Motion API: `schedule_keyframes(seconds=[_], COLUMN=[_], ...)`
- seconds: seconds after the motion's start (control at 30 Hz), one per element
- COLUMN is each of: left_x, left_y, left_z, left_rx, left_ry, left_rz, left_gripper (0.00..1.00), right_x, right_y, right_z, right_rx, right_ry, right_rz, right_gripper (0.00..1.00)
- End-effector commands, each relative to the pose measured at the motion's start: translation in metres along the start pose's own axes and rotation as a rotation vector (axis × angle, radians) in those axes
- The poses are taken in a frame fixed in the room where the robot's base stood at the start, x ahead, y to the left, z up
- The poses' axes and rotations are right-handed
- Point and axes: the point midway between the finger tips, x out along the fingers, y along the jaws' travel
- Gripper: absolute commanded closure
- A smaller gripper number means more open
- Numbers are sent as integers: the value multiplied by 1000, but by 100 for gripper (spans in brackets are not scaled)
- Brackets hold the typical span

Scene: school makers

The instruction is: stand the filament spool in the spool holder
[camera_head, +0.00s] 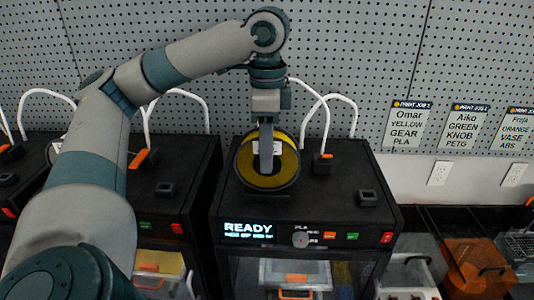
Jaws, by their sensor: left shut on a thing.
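The filament spool (246,172) is a disc wound with yellow filament, with a dark rim and a small white label. It is upright, its face toward me, at the top of the middle black printer. My left gripper (266,168) comes down from above, shut on the spool, its finger crossing the spool's face. The spool's lower edge is close to the printer top; I cannot tell whether it touches. I cannot make out the spool holder; the spool and gripper may hide it. My right gripper is not in view.
The middle printer (335,210) has a lit READY display. A small black block (367,198) and an orange-topped part (322,163) with a white tube stand on its top, right of the spool. Another printer (190,165) stands left, and clear bins (408,270) lie right. A pegboard (350,50) rises behind.

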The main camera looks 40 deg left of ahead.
Motion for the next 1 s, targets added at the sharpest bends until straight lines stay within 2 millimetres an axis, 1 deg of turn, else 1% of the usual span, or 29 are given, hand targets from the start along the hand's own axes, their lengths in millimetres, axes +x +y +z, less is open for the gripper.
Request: schedule_keyframes(seconds=[0.03,0.2,0.57,0.6,0.63,0.67,1.0], left_x=[3,15,18,18,18,18,18], left_y=[0,0,0,0,0,0,0], left_z=[1,0,0,0,0,0,0], left_rx=[-1,0,-1,-1,-1,-1,-1], left_ry=[-2,1,1,1,1,1,1], left_rz=[1,0,0,0,0,0,0], left_gripper=[98,98,98,58,51,46,46], right_x=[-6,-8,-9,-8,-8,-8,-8], right_y=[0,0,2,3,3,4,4], right_z=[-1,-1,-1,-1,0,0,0], right_rx=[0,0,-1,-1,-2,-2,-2], right_ry=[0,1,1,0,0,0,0], right_rz=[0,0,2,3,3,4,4], right_gripper=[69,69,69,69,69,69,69])
